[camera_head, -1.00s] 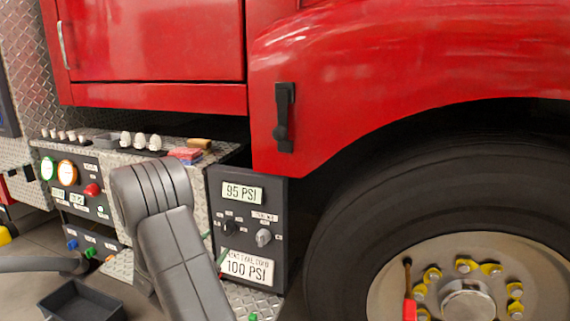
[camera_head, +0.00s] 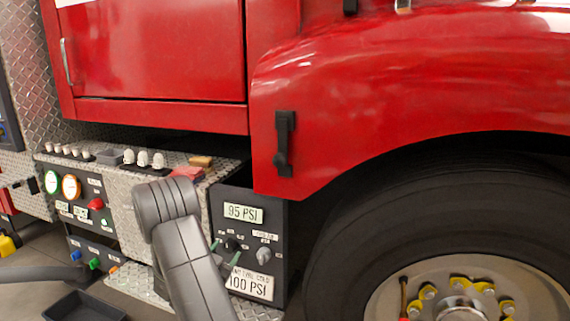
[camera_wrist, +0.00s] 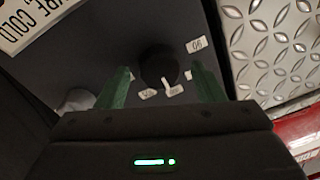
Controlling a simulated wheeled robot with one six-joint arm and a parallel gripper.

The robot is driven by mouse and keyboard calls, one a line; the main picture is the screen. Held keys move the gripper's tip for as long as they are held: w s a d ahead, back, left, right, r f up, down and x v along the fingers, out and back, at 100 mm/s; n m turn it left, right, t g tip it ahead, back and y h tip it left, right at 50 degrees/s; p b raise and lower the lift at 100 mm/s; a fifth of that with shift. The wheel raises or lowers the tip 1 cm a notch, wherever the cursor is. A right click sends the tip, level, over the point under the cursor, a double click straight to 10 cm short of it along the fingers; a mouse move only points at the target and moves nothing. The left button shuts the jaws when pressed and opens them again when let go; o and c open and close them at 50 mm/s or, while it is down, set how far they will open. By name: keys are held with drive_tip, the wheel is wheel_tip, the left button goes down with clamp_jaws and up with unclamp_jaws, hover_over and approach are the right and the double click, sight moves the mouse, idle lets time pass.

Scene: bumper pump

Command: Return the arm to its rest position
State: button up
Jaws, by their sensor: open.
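My gripper (camera_wrist: 160,72) is open, with two green fingers in the wrist view. A black knob (camera_wrist: 159,64) with a white pointer shows between the fingertips, with a gap on each side; I cannot tell how far in front of them it is. In the head view, the green fingertips (camera_head: 224,252) show beside the same black knob (camera_head: 231,243) on the dark control panel (camera_head: 221,205). My grey arm rises at lower left of that panel and hides part of the metal next to it. The gripper's body is mostly hidden behind the arm.
A grey knob (camera_head: 264,256) sits right of the black one, between 95 PSI (camera_head: 243,213) and 100 PSI (camera_head: 252,283) labels. A gauge panel (camera_head: 110,222) stands left, a big tire (camera_head: 345,260) right. A dark tray (camera_head: 82,308) lies on the floor.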

drive_tip(key=shift+r+n+p, duration=0.15)
drive_tip(key=shift+n+p, duration=0.9)
drive_tip(key=shift+p, duration=0.65)
drive_tip(key=shift+r+n+p, duration=0.15)
drive_tip(key=shift+n+p, duration=0.9)
drive_tip(key=shift+p, duration=0.65)
drive_tip(key=v, duration=1.3)
drive_tip(key=shift+f+b, duration=0.2)
drive_tip(key=shift+b, duration=0.2)
